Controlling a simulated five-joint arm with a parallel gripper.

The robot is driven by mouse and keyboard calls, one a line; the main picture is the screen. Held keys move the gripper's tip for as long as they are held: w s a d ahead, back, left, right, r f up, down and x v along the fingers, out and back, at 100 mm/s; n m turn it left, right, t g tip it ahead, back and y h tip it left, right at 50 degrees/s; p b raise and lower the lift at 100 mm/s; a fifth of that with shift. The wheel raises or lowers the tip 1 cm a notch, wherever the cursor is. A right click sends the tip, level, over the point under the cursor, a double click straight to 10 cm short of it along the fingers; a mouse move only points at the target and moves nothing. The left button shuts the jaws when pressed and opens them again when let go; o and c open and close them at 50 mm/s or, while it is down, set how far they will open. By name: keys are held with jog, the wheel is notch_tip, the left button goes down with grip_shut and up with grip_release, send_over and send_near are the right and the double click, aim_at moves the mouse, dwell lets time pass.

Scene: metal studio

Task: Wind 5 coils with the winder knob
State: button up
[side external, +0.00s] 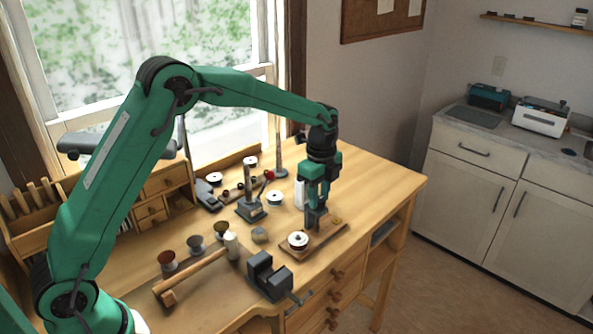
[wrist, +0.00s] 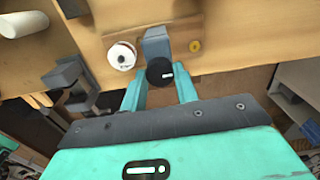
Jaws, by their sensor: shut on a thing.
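The winder is a wooden board (side external: 325,237) near the table's front right edge. It carries a grey block (wrist: 155,42), a white spool (side external: 298,240) with a dark centre, and a small brass-coloured disc (wrist: 195,46). The spool also shows left of the block in the wrist view (wrist: 121,56). The black round winder knob (wrist: 160,71) with a white mark sits just in front of the block. My gripper (side external: 315,208) is shut on the knob, with a teal finger on each side of it. In the side view my gripper hides the knob. I cannot make out how many coils are wound.
A dark grey vise (side external: 266,279) stands left of the board at the table's front edge. A mallet (side external: 195,276) and several small spools (side external: 167,261) lie farther left. A dark post on a base (side external: 250,205) stands behind. The table's right end (side external: 385,183) is clear.

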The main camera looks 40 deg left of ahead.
jog(key=m, duration=0.6)
dwell(0.4)
jog(key=o, duration=1)
jog(key=shift+r, duration=0.1)
jog(key=shift+r, duration=3.85)
